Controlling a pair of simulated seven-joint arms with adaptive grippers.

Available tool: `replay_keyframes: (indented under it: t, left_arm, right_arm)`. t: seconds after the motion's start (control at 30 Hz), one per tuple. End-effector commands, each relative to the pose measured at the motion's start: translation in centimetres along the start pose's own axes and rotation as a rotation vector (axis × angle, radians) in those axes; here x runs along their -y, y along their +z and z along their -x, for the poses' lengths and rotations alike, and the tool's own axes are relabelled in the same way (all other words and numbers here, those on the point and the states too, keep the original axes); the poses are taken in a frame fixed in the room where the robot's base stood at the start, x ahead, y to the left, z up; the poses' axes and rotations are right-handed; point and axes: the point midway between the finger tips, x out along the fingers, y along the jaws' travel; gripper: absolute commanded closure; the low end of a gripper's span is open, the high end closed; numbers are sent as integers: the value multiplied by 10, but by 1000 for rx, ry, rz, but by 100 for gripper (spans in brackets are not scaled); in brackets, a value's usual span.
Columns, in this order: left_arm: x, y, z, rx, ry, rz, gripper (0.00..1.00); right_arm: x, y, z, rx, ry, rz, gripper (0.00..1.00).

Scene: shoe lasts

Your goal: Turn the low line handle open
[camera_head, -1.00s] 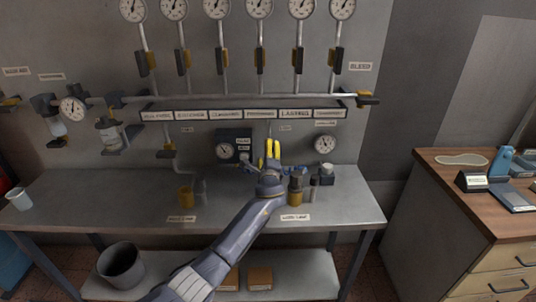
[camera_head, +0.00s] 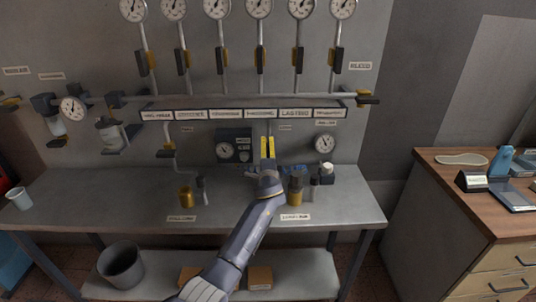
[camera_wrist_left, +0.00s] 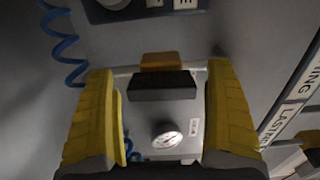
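The low line handle (camera_wrist_left: 162,86), a dark bar with an orange-yellow block (camera_wrist_left: 160,61) beside it, sits on a thin pipe against the grey wall in the left wrist view. My left gripper (camera_wrist_left: 162,112) is open, with one yellow finger on each side of the handle and visible gaps to both. In the head view my left gripper (camera_head: 267,148) is at the wall below the label row and hides the handle. A round gauge (camera_wrist_left: 167,136) shows beyond the handle; it also shows in the head view (camera_head: 325,144). My right gripper is not in view.
A black gauge box (camera_head: 234,146) is just left of the gripper. Yellow cylinders (camera_head: 187,197) and a white-capped dark item (camera_head: 326,174) stand on the metal bench (camera_head: 140,210). A blue coiled hose (camera_wrist_left: 62,45) hangs near one finger. The label strip (camera_head: 243,114) runs above.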

Motion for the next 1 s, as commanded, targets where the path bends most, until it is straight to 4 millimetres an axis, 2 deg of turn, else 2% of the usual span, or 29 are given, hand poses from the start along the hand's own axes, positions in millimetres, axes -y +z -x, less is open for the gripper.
replay_keyframes:
  t: [0.3, 0.47, 1.0]
  left_arm:
    - [1, -1, 1, -2, -1, 0, 10]
    - [0, -1, 11, -1, -1, 1, 10]
    - [0, -1, 89, -1, 0, 2, 10]
  right_arm:
    - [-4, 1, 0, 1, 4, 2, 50]
    - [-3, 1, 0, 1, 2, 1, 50]
    - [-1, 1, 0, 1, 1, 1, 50]
